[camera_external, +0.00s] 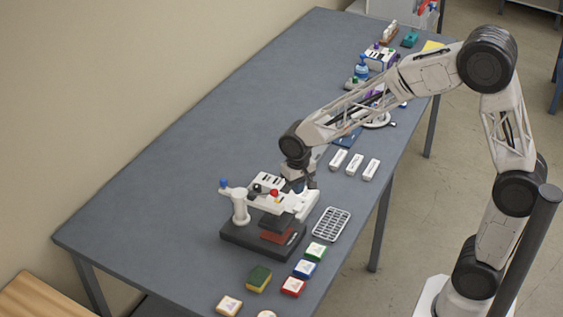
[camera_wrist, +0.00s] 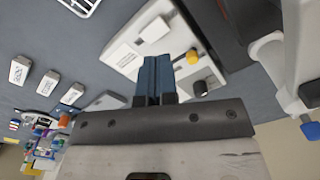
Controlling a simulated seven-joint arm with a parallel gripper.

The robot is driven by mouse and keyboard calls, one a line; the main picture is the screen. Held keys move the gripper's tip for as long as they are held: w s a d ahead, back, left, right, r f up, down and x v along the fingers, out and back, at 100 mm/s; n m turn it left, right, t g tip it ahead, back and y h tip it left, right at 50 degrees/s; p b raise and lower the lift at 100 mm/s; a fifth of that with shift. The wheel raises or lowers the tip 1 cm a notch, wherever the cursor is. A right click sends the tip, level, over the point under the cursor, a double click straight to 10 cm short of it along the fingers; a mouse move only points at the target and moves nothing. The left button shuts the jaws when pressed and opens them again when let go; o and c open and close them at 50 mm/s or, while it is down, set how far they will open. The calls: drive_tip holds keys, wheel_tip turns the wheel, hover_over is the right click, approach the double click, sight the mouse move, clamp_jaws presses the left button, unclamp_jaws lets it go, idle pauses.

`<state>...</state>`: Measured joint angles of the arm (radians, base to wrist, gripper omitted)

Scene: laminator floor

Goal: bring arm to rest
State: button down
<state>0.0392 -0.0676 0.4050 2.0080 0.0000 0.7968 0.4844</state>
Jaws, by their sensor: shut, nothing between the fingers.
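My gripper (camera_wrist: 154,80) is shut with nothing between its blue fingers. In the external view my gripper (camera_external: 297,184) hangs from my bent arm, low over the back of a white and dark press machine (camera_external: 238,234). In the wrist view the fingers overlap a white box with a label (camera_wrist: 128,55), which has a yellow knob and a black knob. I cannot tell whether the fingertips touch it. The dark part of the machine (camera_wrist: 222,22) shows at the upper right of the wrist view.
Three white labelled blocks (camera_external: 355,164) stand to the right of my gripper. A white grid tray (camera_external: 331,224) and several coloured blocks (camera_external: 293,286) lie near the front edge. Bottles and boxes (camera_external: 377,57) crowd the far end. The left of the table (camera_external: 190,150) is clear.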

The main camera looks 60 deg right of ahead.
idle(0.3)
drive_tip(key=s+r+n+t, duration=0.1)
drive_tip(key=s+r, duration=0.4)
drive_tip(key=s, duration=0.5)
drive_tip(key=s+a+r+n, duration=0.1)
drive_tip(key=s+r+n, duration=0.2)
drive_tip(key=s, duration=0.8)
drive_tip(key=s+a+r+n+t, duration=0.1)
drive_tip(key=s+r, duration=0.6)
drive_tip(key=s, duration=0.4)
drive_tip(key=shift+r+n+t, duration=0.2)
drive_tip(key=shift+n+t, duration=0.1)
drive_tip(key=shift+n, duration=0.1)
drive_tip(key=shift+w, duration=0.1)
